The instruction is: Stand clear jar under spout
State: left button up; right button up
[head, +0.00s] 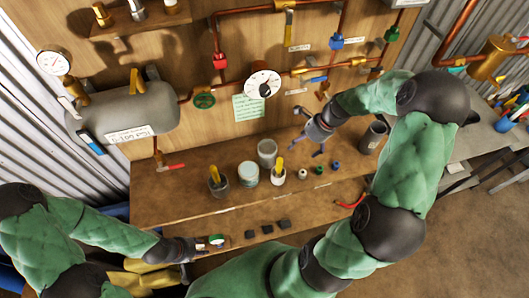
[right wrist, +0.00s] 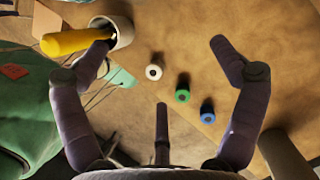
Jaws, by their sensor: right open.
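A greyish, see-through-looking jar (head: 267,148) stands on the wooden bench, behind a pale jar with a greenish band (head: 248,176); I take the greyish one for the clear jar. A short pipe with a red lever (head: 168,166) hangs below the grey tank over the bench's left part; it may be the spout, but I cannot be sure. My right gripper (head: 320,140) is open and empty above the bench, right of the jars; its spread fingers also show in the right wrist view (right wrist: 163,65). My left gripper (head: 200,246) is low at the front left, beside a small round gauge (head: 216,240); its fingers are unclear.
A dark pot (head: 217,184) and a white pot (head: 278,177) hold yellow-handled items. White, green (head: 319,170) and blue small rings lie right of them. A dark mug (head: 373,137) stands further right. Dark blocks (head: 267,229) lie in front.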

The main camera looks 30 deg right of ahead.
send_over(270, 147)
jog(key=s, duration=0.3)
jog(key=x, duration=0.5)
jog(key=shift+a+f+b, duration=0.1)
jog(key=shift+a+b, duration=0.3)
jog(key=shift+s, duration=0.1)
jog(key=c, duration=1.6)
jog(key=shift+s+d+r, duration=0.2)
jog(key=shift+d+r, duration=0.15)
jog(key=shift+r, duration=0.1)
jog(key=s+d+r, duration=0.2)
jog(key=d, duration=0.1)
jog(key=s+d+r, duration=0.3)
jog(key=d, duration=0.1)
jog(key=s+d+r+p, duration=0.1)
jog(key=s+d+r, duration=0.1)
jog(key=d, duration=0.2)
jog(key=shift+s+r, duration=0.15)
jog(key=shift+s, duration=0.05)
